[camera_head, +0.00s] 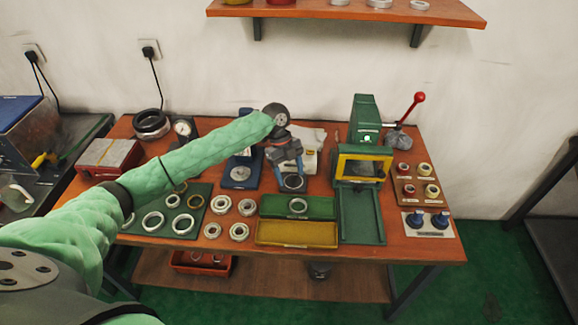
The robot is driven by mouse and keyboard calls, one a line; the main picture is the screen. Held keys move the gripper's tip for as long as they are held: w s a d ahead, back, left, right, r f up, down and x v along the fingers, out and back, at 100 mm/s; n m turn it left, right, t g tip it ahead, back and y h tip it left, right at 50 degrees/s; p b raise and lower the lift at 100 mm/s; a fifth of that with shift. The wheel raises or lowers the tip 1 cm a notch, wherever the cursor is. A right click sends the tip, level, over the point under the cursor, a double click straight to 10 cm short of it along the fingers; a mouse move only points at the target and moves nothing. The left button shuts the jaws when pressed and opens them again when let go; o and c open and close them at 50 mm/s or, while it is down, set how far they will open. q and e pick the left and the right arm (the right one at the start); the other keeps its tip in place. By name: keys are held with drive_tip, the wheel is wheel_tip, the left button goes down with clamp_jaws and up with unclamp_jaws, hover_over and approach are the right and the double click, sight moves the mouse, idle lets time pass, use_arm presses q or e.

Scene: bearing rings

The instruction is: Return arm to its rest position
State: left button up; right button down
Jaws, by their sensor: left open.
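My left arm (180,165), in a green sleeve, reaches in from the left across the workbench (400,253). My left gripper (291,182) points down over the back middle of the bench, and its jaws are open. A ring shows at or just below its fingertips; I cannot tell whether they touch it. A blue-based stand (241,175) is just left of the gripper, partly hidden by the arm. My right gripper is not in view.
A green press (364,125) with a red-knobbed lever stands to the right. Several bearing rings (239,231) lie at the front, beside a green tray (318,208) and a yellow tray (296,233). A shelf (345,12) hangs above.

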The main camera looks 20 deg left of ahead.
use_arm(q)
drive_tip(key=shift+w+a+r, duration=0.1)
drive_tip(key=shift+a+r, duration=0.05)
drive_tip(key=shift+r, duration=0.3)
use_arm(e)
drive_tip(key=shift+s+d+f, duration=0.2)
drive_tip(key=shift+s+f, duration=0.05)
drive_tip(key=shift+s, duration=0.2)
